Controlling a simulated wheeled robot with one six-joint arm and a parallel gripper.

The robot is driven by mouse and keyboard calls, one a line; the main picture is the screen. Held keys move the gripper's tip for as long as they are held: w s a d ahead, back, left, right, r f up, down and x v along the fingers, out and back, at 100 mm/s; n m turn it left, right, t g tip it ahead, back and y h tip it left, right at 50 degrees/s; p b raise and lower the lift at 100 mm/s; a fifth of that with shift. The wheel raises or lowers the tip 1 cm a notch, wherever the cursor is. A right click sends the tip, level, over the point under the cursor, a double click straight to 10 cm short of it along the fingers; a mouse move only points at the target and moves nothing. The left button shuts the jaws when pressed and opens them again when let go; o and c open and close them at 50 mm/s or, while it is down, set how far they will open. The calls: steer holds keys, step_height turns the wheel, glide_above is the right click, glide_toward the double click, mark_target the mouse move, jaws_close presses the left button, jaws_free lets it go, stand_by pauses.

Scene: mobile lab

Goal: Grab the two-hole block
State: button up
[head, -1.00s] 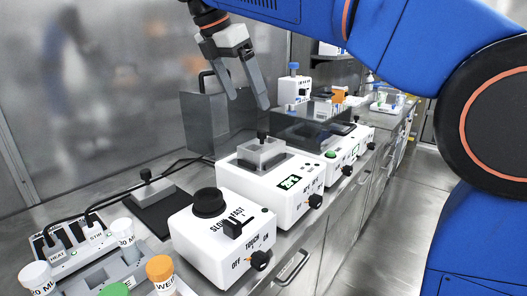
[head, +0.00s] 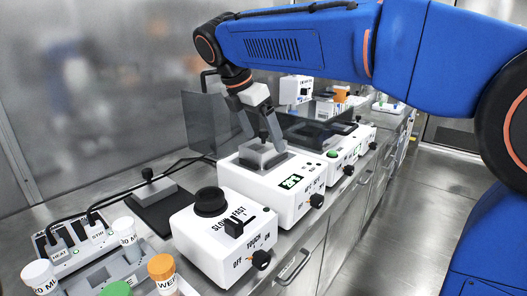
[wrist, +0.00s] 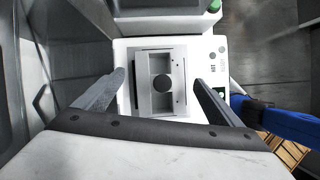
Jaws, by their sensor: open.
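The two-hole block (head: 263,157) is a grey block on top of the white device with a lit green display. My gripper (head: 266,143) is open and points down over the block. In the wrist view one finger of my gripper (wrist: 159,79) is on each side of the block, with a gap visible on both sides. I cannot tell how far down the fingertips reach beside it.
The white device (head: 287,205) stands on a steel bench. A white box with a black dial (head: 215,240) is in front of it. A rack with capped bottles (head: 118,262) is at lower left. More devices (head: 345,150) stand behind, near a dark clear-sided box (head: 308,130).

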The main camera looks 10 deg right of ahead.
steer(key=shift+w+d+f, duration=0.15)
steer(key=shift+d+f, duration=0.1)
steer(key=shift+f, duration=0.3)
steer(key=c, duration=1.7)
steer(key=shift+o, duration=0.2)
